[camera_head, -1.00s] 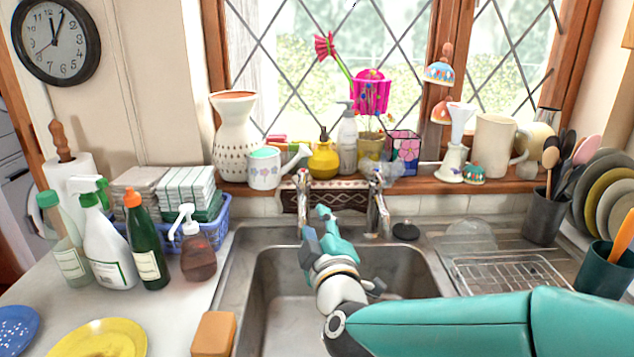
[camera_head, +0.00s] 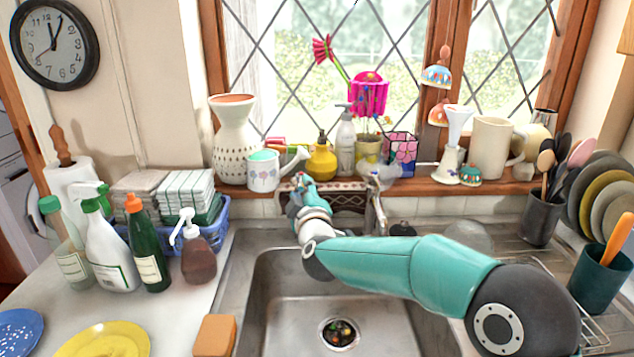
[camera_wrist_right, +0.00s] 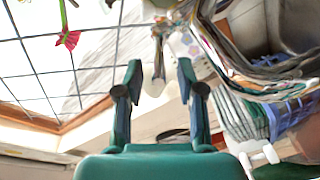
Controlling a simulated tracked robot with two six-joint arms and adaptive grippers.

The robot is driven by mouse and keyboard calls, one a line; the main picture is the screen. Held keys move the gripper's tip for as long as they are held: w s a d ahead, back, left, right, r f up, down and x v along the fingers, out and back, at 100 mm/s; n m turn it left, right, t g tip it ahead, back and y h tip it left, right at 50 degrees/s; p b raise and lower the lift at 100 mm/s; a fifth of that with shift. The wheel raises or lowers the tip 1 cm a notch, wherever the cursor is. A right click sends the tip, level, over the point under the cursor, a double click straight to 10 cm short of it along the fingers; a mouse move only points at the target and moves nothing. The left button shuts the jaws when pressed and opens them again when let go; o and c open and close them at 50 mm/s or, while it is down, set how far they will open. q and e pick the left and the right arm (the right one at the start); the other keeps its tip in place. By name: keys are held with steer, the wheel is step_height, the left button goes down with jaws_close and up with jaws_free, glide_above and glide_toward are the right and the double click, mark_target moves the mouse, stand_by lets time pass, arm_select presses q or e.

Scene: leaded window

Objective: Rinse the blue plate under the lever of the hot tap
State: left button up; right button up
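The blue plate (camera_head: 18,335) lies on the counter at the lower left of the head view, cut by the frame edge. My right gripper (camera_head: 299,188) is at the left tap behind the sink and hides most of it. The tap's lever and its contact with the fingers cannot be made out. In the right wrist view my right gripper (camera_wrist_right: 159,66) has its two fingers apart, with a metallic part, perhaps of the tap (camera_wrist_right: 158,32), beyond and between them. The right-hand tap (camera_head: 376,208) is clear of the gripper. My left gripper is not in view.
The sink (camera_head: 285,292) is empty, its drain (camera_head: 340,333) uncovered. A yellow plate (camera_head: 105,340) and a sponge (camera_head: 214,335) lie left of it. Bottles (camera_head: 148,245) and a blue basket (camera_head: 217,228) stand behind. A watering can (camera_head: 264,171) is close to my gripper.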

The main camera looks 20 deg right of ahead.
steer(key=shift+w+d, duration=0.1)
steer(key=shift+w, duration=0.9)
jaws_close()
